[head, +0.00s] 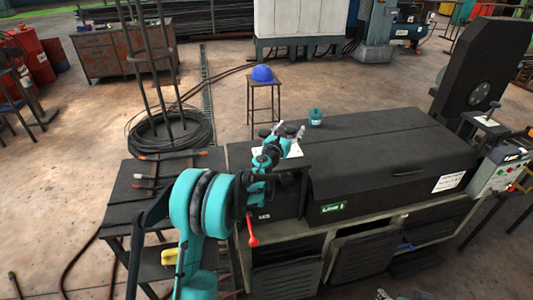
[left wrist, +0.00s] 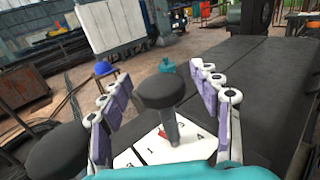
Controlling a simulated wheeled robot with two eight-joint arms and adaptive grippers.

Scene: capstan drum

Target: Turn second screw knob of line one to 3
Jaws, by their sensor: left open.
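In the left wrist view, a black round screw knob (left wrist: 162,91) stands on a metal stem above a white dial plate (left wrist: 137,154). A red mark and partly covered digits show on the plate; I cannot read the setting surely. My left gripper (left wrist: 151,72) is open, with one finger on each side of this knob; contact is not clear. A second black knob (left wrist: 55,152) is outside the left finger. In the head view my left gripper (head: 284,134) is over the bench's left end, mostly hiding the knobs. A green "Line 1" label (head: 333,207) is on the bench front.
The black bench (head: 390,145) extends right to a control box (head: 497,172). A teal pot (head: 315,117) stands behind my gripper. A blue helmet (head: 262,74) rests on a stool. Small pale parts at the bottom edge may be my right gripper (head: 385,295).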

